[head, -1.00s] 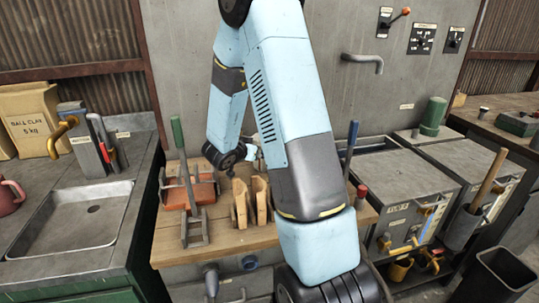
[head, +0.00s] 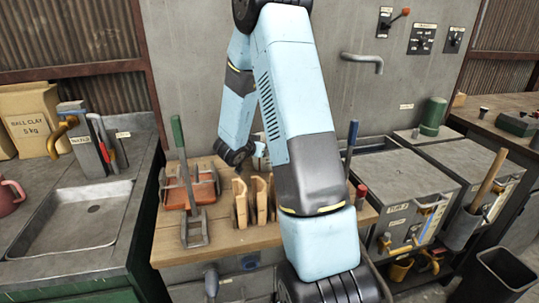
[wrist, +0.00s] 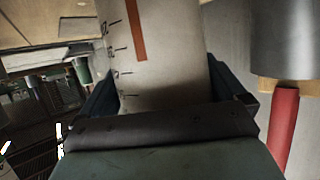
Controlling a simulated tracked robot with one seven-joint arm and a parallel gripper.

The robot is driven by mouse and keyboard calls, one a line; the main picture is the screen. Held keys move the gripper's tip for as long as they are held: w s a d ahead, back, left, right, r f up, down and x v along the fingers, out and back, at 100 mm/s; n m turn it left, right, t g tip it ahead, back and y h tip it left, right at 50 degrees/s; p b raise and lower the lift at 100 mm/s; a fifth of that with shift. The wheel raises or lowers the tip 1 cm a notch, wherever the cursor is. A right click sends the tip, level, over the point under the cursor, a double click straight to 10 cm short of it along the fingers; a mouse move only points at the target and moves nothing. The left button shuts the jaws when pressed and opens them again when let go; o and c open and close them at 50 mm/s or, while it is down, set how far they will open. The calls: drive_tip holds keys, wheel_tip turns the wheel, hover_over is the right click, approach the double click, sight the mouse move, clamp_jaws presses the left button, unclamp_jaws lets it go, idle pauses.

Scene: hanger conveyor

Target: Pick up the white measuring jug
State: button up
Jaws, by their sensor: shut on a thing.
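The white measuring jug (wrist: 170,65) fills the middle of the wrist view, with dark graduation ticks and an orange-brown stripe on its wall. My gripper (wrist: 165,100) is shut on it, with one dark finger on each side of the white wall. The jug's rim, base and handle cannot be made out.
A wooden bench (head: 230,243) carries upright wooden pieces (head: 241,203), a green-handled tool (head: 178,134) and a reddish tray (head: 204,190). A sink (head: 75,215) is at left, lidded grey tanks (head: 395,177) at right. A red rod (wrist: 284,120) stands close right in the wrist view.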

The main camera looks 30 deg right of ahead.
drive_tip(key=c, duration=0.6)
drive_tip(key=shift+c, duration=0.3)
drive_tip(key=shift+r, duration=0.15)
